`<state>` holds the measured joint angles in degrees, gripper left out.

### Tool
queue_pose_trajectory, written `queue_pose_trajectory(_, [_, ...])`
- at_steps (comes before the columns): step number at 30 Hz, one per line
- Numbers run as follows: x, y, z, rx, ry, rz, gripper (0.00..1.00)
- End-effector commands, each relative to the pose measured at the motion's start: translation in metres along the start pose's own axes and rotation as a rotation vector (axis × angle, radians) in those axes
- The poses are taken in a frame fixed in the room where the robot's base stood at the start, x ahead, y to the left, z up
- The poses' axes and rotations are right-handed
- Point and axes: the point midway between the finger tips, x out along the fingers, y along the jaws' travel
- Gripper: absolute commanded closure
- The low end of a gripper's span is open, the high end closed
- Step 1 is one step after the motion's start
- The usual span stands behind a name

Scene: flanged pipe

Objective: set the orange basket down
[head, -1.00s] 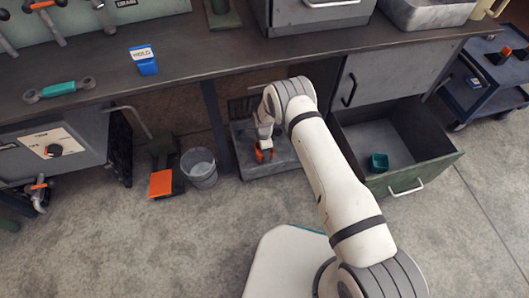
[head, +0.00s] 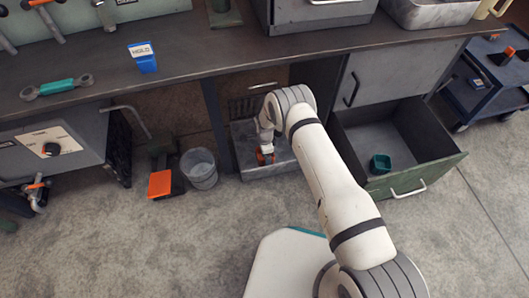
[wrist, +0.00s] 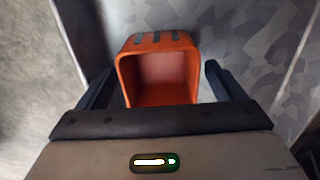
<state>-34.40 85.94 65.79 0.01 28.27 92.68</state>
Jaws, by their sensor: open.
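The orange basket (wrist: 158,75) is a small open box with dark slots on one side. In the wrist view it lies between my two dark fingers, with a gap visible at its right side. Whether the basket rests fully on the tray floor is hard to tell.
An open green-fronted drawer (head: 440,172) with a teal basket (head: 380,164) is to the right. A grey bucket (head: 199,168) and an orange-and-black dustpan (head: 161,184) stand left of the tray. The bench top (head: 210,58) overhangs the tray.

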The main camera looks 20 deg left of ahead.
Motion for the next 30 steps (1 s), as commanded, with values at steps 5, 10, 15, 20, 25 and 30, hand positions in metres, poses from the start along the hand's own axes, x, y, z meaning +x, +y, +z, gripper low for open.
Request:
queue_pose_trajectory(5, [-0.003, 0.000, 0.000, 0.001, 0.000, 0.000, 0.11])
queue_pose_trajectory(10, [-0.026, -0.001, -0.001, 0.001, 0.000, -0.002, 0.11])
queue_pose_trajectory(15, [-0.065, -0.001, -0.001, 0.001, 0.000, -0.002, 0.11])
queue_pose_trajectory(20, [-0.097, -0.001, -0.001, 0.002, 0.000, -0.002, 0.11])
queue_pose_trajectory(25, [-0.117, -0.001, -0.001, 0.002, 0.000, 0.000, 0.11])
queue_pose_trajectory(30, [-0.123, 0.000, -0.002, 0.002, 0.000, 0.001, 0.11])
